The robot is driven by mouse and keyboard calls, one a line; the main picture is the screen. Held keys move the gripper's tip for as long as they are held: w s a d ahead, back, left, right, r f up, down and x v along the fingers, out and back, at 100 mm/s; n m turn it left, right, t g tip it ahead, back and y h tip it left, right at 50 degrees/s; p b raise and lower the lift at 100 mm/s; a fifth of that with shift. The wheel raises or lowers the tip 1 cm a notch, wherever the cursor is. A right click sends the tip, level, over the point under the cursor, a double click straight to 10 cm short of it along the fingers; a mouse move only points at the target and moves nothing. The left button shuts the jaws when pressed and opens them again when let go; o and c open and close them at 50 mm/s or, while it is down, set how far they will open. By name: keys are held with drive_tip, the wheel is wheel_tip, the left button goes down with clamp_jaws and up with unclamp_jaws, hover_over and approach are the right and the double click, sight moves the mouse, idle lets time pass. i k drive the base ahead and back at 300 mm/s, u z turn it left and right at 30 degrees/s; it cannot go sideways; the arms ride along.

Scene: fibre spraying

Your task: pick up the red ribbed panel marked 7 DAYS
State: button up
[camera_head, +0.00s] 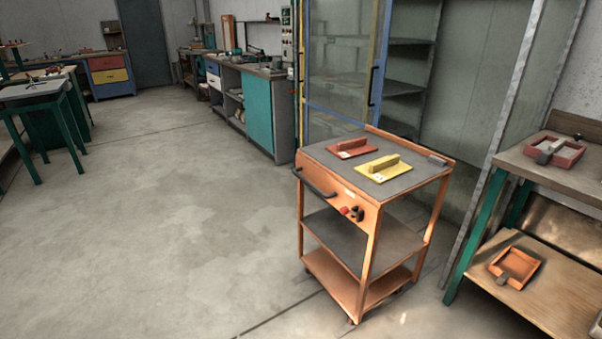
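A red panel (355,151) with a raised rib lies flat on the grey top of the orange cart (335,187), towards its back left. A small white mark shows on its near corner, too small to read. A yellow panel (376,173) with a similar rib lies just in front of it and to the right, on the same top. The two panels look close together but apart. My gripper is not in view.
The cart has two lower shelves and a black handle (313,184) on its left side. A wooden bench (573,184) with green legs stands at the right, holding red and orange trays. A glazed cabinet (340,60) stands behind. The floor to the left is clear.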

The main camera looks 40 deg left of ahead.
sight(356, 147)
drive_tip(key=z, duration=0.7)
drive_tip(key=k, duration=0.15)
drive_tip(key=u, duration=2.3)
drive_tip(key=i, duration=1.35)
drive_tip(key=z, duration=0.05)
